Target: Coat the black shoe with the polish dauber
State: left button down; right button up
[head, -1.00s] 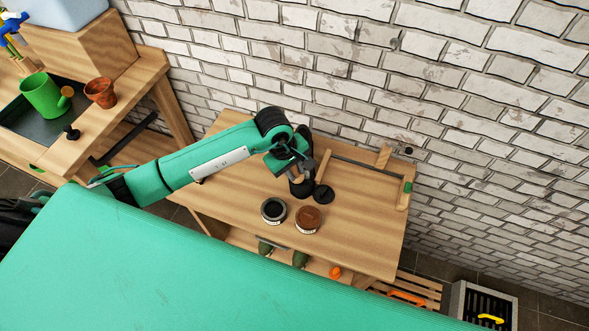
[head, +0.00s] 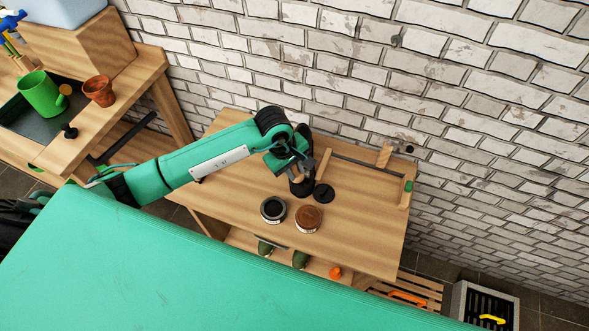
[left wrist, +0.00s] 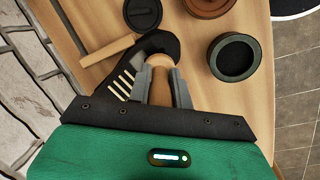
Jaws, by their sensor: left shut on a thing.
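The black shoe (head: 301,188) is on the wooden bench, partly hidden by my left gripper (head: 293,168). In the left wrist view the black shoe (left wrist: 155,43) shows as a curved black shape with pale laces, close beside the fingers. My left gripper (left wrist: 160,82) is shut on the wooden handle of the polish dauber (left wrist: 160,92). The dauber's working end is hidden, so I cannot tell whether it touches the shoe. An open tin of black polish (head: 273,210) stands on the bench; it also shows in the left wrist view (left wrist: 235,57). My right gripper is out of view.
An open brown tin (head: 307,219) stands beside the black one. A round black disc (head: 323,193) and a wooden stick (head: 323,164) lie next to the shoe. The bench (head: 362,228) is clear at its right. A brick wall (head: 450,110) closes the back.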

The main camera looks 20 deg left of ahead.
pick_arm(q)
jog(key=shift+w+f+b, duration=0.15)
jog(key=shift+f+b, duration=0.25)
jog(key=shift+b, duration=0.05)
jog(key=shift+d, duration=0.1)
jog(key=shift+w+d+r+b, duration=0.15)
jog(key=shift+d+b, duration=0.25)
jog(key=shift+d, duration=0.4)
jog(key=shift+w+d+b, duration=0.1)
jog(key=shift+d+b, duration=0.25)
jog(key=shift+d, duration=0.45)
jog(key=shift+w+d+f, duration=0.2)
jog(key=shift+w+d, duration=0.15)
jog(key=shift+w, duration=0.05)
jog(key=shift+b, duration=0.4)
jog(key=shift+s+a+r, duration=0.1)
jog(key=shift+s+a, duration=0.1)
jog(key=shift+a, duration=0.25)
jog(key=shift+s+a+b, duration=0.15)
jog(key=shift+a+b, duration=0.05)
jog(key=shift+a, duration=0.35)
jog(key=shift+s+a+b, duration=0.15)
jog(key=shift+a+b, duration=0.05)
jog(key=shift+a, duration=0.35)
jog(key=shift+s+a, duration=0.2)
jog(key=shift+a, duration=0.45)
